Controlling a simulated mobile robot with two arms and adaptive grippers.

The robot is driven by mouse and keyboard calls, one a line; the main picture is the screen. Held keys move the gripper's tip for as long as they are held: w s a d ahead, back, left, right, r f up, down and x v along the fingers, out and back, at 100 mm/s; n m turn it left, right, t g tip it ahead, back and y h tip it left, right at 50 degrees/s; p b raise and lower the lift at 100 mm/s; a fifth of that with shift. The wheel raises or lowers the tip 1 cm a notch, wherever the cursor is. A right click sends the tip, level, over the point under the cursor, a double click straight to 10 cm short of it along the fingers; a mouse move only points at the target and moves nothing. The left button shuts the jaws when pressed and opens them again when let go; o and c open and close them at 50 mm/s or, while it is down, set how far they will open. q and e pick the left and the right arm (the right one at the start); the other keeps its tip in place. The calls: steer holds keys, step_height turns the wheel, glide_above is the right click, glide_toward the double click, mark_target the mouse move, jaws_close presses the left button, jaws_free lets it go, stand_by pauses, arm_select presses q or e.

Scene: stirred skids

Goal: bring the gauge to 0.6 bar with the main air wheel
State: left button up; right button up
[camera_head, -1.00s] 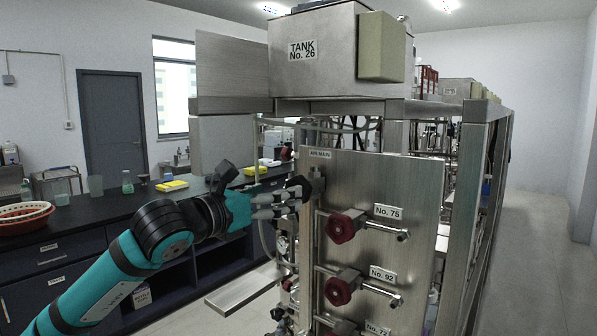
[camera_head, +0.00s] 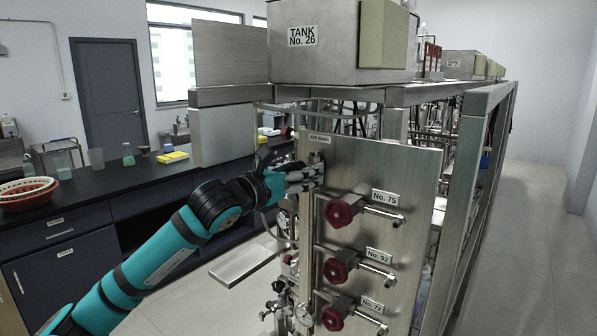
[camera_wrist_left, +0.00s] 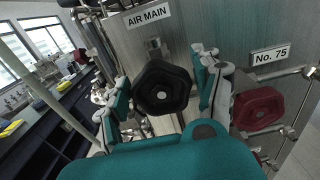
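The main air wheel is a black lobed handwheel (camera_wrist_left: 162,88) under the AIR MAIN label (camera_wrist_left: 148,14) in the left wrist view. My left gripper (camera_wrist_left: 165,95) is open, with fingers on both sides of the wheel. I cannot tell whether the fingers touch it. In the head view my left gripper (camera_head: 305,176) is at the upper left of the steel panel, below the AIR MAIN label, and hides most of the wheel. A small round gauge (camera_head: 303,315) is low beside the panel; its reading is too small to make out. My right gripper is not in view.
Red handwheels stick out of the panel at No. 75 (camera_head: 338,213), No. 92 (camera_head: 337,271) and below. The No. 75 wheel is close to my left fingers in the wrist view. A dark bench (camera_head: 110,185) stands at left; the aisle floor at right is clear.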

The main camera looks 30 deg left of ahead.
arm_select(q)
steer(key=c, duration=0.8)
steer(key=m+b, duration=0.1)
steer(key=b, duration=0.1)
steer(key=m+b, duration=0.1)
steer(key=b, duration=0.1)
steer(key=shift+d+f, duration=0.1)
steer(key=shift+f, duration=0.15)
steer(key=shift+m+b, duration=0.5)
steer(key=shift+m, duration=0.1)
steer(key=shift+r+m, duration=0.15)
steer(key=shift+m, duration=0.25)
steer(key=o, duration=1.2)
steer(key=shift+r, duration=0.1)
